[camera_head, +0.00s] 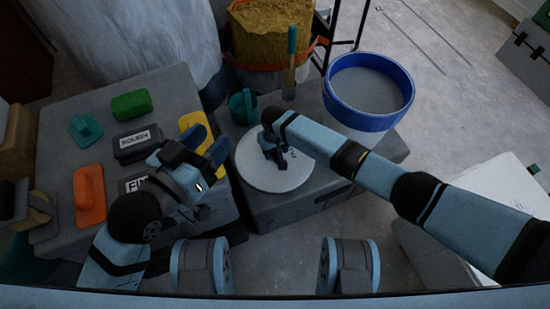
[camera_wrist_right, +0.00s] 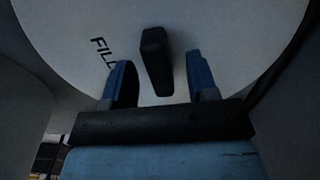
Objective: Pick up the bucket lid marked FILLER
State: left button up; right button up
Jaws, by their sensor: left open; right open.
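The bucket lid (camera_head: 256,179) is a white disc lying flat on the grey block to the right of centre in the head view. In the right wrist view the lid (camera_wrist_right: 220,40) fills most of the picture, with the letters "FILL" showing and a dark upright handle (camera_wrist_right: 156,60) at its middle. My right gripper (camera_wrist_right: 157,78) is open, with one blue finger on each side of the handle and gaps on both sides. In the head view my right gripper (camera_head: 275,155) hides part of the lid. My left gripper (camera_head: 215,148) is open over the left block's right edge.
A blue-rimmed bucket (camera_head: 369,121) stands behind the lid to the right. A green cup (camera_head: 243,107) stands just behind the lid. The left block (camera_head: 60,150) bears an orange float (camera_head: 90,193), a green sponge (camera_head: 132,105) and a dark ROUGH block (camera_head: 138,144).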

jog(key=shift+f, duration=0.3)
jog(key=shift+c, duration=0.4)
grip_shut()
